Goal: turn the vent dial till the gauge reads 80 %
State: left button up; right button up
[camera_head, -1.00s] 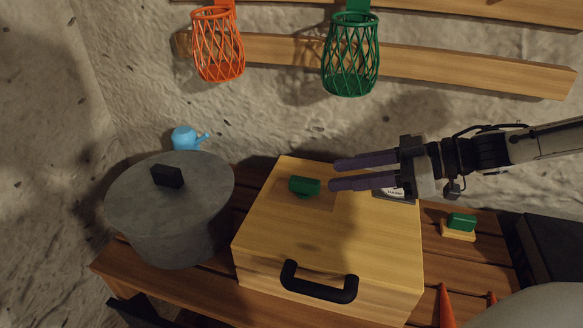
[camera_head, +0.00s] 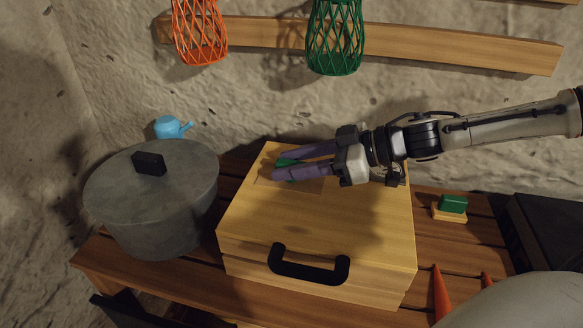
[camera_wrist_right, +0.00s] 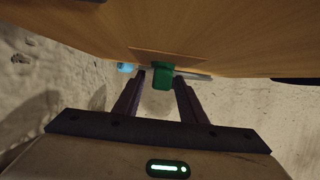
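The green vent dial (camera_head: 287,161) sits on a plate on top of the yellow wooden box (camera_head: 330,220). My right gripper (camera_head: 277,165) reaches in from the right, and its purple fingers lie on both sides of the dial. In the right wrist view the green dial (camera_wrist_right: 163,77) stands between the two fingertips (camera_wrist_right: 160,77), with a gap visible on each side. The gripper is open. The gauge at the box's back right is largely hidden behind my right gripper and wrist, so its reading cannot be seen. My left gripper is not in view.
A grey lidded pot (camera_head: 150,200) stands left of the box, with a blue watering can (camera_head: 170,127) behind it. A black handle (camera_head: 308,265) is on the box front. A green-and-yellow block (camera_head: 451,207) and orange cones (camera_head: 440,295) are at right. Baskets (camera_head: 335,40) hang above.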

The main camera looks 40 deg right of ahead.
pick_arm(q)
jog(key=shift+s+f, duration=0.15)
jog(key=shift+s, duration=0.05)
pick_arm(e)
jog(key=shift+c, duration=0.5)
